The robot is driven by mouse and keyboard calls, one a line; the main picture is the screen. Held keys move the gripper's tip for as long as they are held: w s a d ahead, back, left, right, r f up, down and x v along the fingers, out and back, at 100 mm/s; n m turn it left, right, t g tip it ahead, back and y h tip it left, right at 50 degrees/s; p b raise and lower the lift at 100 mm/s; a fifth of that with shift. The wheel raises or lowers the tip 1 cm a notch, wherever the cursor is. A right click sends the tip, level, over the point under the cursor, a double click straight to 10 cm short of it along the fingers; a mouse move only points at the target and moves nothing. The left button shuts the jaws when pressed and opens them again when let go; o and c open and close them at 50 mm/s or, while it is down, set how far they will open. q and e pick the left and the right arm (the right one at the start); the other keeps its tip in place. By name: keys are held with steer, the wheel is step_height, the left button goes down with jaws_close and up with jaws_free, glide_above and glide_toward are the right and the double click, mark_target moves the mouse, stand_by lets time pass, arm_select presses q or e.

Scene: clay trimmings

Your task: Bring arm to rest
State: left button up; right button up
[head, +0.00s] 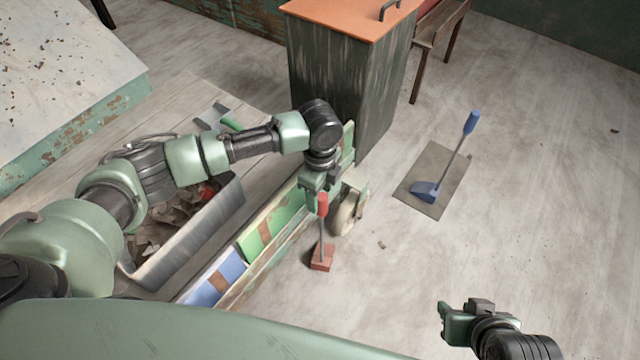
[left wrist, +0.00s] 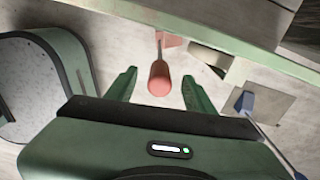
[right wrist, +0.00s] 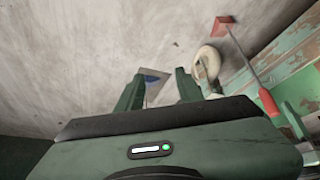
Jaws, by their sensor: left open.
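My left gripper (head: 316,190) is open, pointing down just above a red-handled tool (head: 321,240). The tool stands upright, its flat red head on the floor beside the cart. In the left wrist view the red handle end (left wrist: 158,82) shows between the spread fingers (left wrist: 160,86); I see no grip on it. My right gripper (head: 446,322) is at the lower right, above bare floor. In the right wrist view its fingers (right wrist: 156,88) are apart with nothing held. The red-handled tool also shows there (right wrist: 247,65).
A blue-handled tool (head: 457,151) stands on a dark mat (head: 417,189). The cart holds a metal bin (head: 232,204) of scraps, a green block (head: 287,222) and a blue block (head: 207,285). An orange-topped cabinet (head: 335,85) stands behind. The floor at right is mostly clear.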

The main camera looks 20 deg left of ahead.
arm_select(q)
steer(key=shift+r, duration=1.25)
arm_select(e)
steer(key=shift+s+d+f+g+h, duration=0.1)
steer(key=shift+s+d+f+g, duration=0.2)
steer(key=shift+s, duration=0.45)
steer(key=shift+s+d+f+g+h, duration=0.15)
steer(key=shift+s+g, duration=0.3)
steer(key=shift+s, duration=0.25)
steer(key=shift+s+d+f+g+h, duration=0.1)
steer(key=shift+s+d+g, duration=0.2)
steer(key=shift+s, duration=0.45)
arm_select(q)
steer(key=shift+r+p, duration=0.1)
steer(key=shift+p, duration=0.25)
arm_select(e)
steer(key=shift+a, duration=0.1)
